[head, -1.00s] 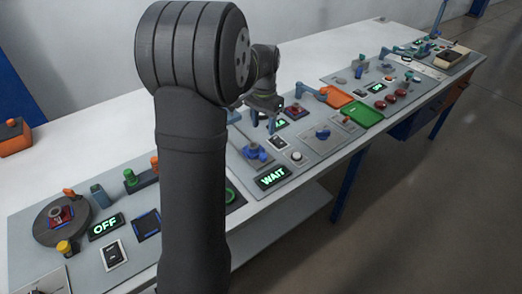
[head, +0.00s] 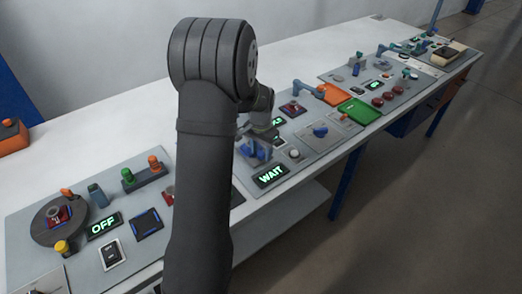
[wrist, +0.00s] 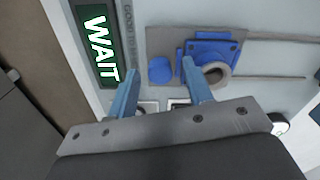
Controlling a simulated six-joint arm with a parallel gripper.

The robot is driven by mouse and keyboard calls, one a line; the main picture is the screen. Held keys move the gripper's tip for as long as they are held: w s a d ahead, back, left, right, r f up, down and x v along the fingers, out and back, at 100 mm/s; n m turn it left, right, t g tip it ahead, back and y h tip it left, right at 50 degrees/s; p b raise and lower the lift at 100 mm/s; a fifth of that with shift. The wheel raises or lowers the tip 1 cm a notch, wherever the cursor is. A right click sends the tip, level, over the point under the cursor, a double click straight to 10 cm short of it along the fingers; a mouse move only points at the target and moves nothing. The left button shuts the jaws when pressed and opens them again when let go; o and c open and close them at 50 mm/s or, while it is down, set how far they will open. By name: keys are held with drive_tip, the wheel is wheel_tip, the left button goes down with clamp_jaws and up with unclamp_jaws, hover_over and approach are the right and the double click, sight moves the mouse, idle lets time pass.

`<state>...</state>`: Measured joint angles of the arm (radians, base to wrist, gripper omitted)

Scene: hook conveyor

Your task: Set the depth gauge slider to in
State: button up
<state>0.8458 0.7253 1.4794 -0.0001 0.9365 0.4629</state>
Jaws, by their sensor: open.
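A blue fixture (wrist: 212,48) on a grey plate (wrist: 160,40) lies ahead of my gripper in the wrist view. It has a grey ring (wrist: 222,78) and a short blue round knob (wrist: 161,70) beside it. Thin rails (wrist: 285,77) run right from it. I cannot tell which part is the depth gauge slider. My gripper (wrist: 160,88) is open and empty. The blue knob shows between its two blue fingers, and the right fingertip overlaps the ring's near side. Contact cannot be told. In the head view my gripper (head: 257,147) is over the fixture, largely hiding it.
A lit WAIT display (head: 271,176) sits in front of the fixture, also in the wrist view (wrist: 100,45). A white round button (head: 295,154) and a blue knob (head: 320,131) stand to the right. Orange (head: 333,94) and green (head: 360,111) trays lie beyond.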

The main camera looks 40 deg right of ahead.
clamp_jaws()
drive_tip(key=w, duration=0.9)
drive_tip(key=shift+w, duration=0.15)
unclamp_jaws()
wheel_tip(320, 180, up, 18)
drive_tip(key=shift+f, duration=0.25)
